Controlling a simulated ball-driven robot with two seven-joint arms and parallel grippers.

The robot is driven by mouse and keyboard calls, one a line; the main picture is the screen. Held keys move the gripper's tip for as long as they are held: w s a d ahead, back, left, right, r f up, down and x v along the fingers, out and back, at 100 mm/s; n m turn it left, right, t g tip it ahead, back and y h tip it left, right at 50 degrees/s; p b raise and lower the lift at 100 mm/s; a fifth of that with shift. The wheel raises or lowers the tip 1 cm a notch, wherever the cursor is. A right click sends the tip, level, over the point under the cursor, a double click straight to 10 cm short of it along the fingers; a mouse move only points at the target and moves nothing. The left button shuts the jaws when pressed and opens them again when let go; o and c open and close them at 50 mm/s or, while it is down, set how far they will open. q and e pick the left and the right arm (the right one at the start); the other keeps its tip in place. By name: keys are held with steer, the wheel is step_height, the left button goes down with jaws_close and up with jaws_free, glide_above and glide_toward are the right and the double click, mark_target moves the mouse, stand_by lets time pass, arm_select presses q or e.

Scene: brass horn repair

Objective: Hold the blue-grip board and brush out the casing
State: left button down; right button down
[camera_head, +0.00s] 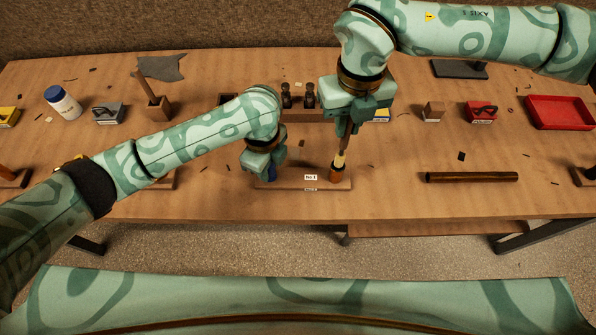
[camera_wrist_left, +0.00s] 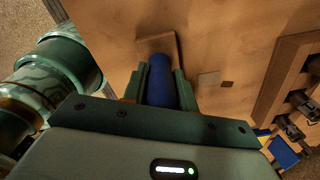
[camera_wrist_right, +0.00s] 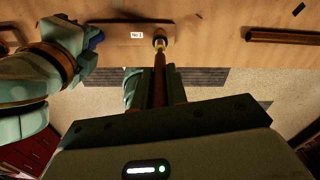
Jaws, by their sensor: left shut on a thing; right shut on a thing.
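The board (camera_head: 292,184) lies on the bench with a white label reading No 1. The blue grip (camera_head: 272,174) stands at its left end. My left gripper (camera_head: 269,167) is shut on the blue grip, which also shows between its fingers in the left wrist view (camera_wrist_left: 161,82). The copper-coloured casing (camera_head: 336,175) stands upright at the board's right end. My right gripper (camera_head: 347,124) is shut on the brush (camera_head: 343,141) above the casing. The brush's pale lower end meets the casing mouth; how deep it reaches is hidden. The brush handle fills the right wrist view's middle (camera_wrist_right: 160,80).
A dark brass tube (camera_head: 472,177) lies right of the board. A red tray (camera_head: 560,112), a red block with a black handle (camera_head: 481,112) and a white bottle (camera_head: 62,103) stand further off. A rack with dark valves (camera_head: 308,96) is behind the board. Small scraps are scattered about.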

mark_target(344, 140)
steer(key=shift+f, duration=0.25)
stand_by(0.3)
steer(key=shift+f, duration=2.2)
steer(key=shift+r, duration=0.15)
steer(key=shift+r, duration=2.35)
